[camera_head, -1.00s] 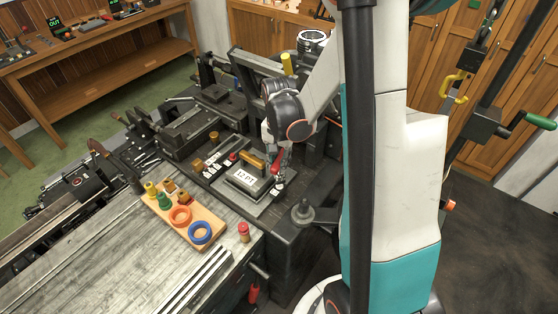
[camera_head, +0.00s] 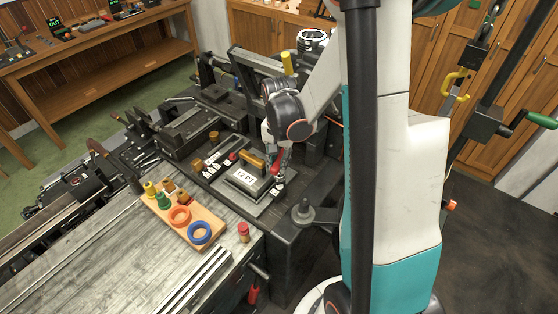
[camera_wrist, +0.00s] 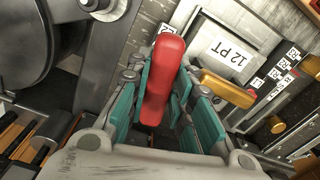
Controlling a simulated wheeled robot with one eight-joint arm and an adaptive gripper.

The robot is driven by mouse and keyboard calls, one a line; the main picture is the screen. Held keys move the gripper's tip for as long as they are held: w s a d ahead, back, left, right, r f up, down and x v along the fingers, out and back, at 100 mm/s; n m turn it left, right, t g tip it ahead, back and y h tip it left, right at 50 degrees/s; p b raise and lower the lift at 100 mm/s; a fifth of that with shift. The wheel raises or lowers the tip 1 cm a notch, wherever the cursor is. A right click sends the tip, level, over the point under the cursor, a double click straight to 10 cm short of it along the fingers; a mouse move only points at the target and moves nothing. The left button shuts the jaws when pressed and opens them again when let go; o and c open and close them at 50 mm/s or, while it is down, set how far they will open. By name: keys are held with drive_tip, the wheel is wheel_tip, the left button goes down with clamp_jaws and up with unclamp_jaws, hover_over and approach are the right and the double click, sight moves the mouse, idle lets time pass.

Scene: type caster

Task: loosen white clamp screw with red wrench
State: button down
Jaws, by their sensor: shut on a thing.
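The red wrench (camera_wrist: 163,78) is between the teal-padded fingers of my gripper (camera_wrist: 158,105) in the wrist view, its rounded red end pointing up. My gripper is shut on it. In the head view my gripper (camera_head: 279,168) reaches down beside the mould plate labelled 12 PT (camera_head: 245,176), and the red of the wrench (camera_head: 276,168) shows at the fingers. A small pale piece (camera_head: 279,188) lies just below the fingertips. I cannot tell whether it is the white clamp screw or whether the wrench touches it; the wrench's lower end is hidden.
A brass-coloured handle (camera_wrist: 228,88) lies to the right of the fingers. A large dark round metal part (camera_wrist: 20,40) is close on the left.

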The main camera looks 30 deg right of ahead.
drive_tip(key=shift+f+b, duration=1)
drive_tip(key=shift+f, duration=0.2)
drive_tip(key=m+b, duration=0.1)
drive_tip(key=m, duration=0.3)
drive_tip(key=shift+f, duration=0.15)
drive_tip(key=m+b, duration=0.1)
drive_tip(key=m, duration=0.2)
drive_tip(key=shift+w+m, duration=0.15)
drive_tip(key=shift+m, duration=0.25)
drive_tip(key=m, duration=0.2)
drive_tip(key=shift+m+b, duration=0.3)
drive_tip(key=shift+b, duration=0.05)
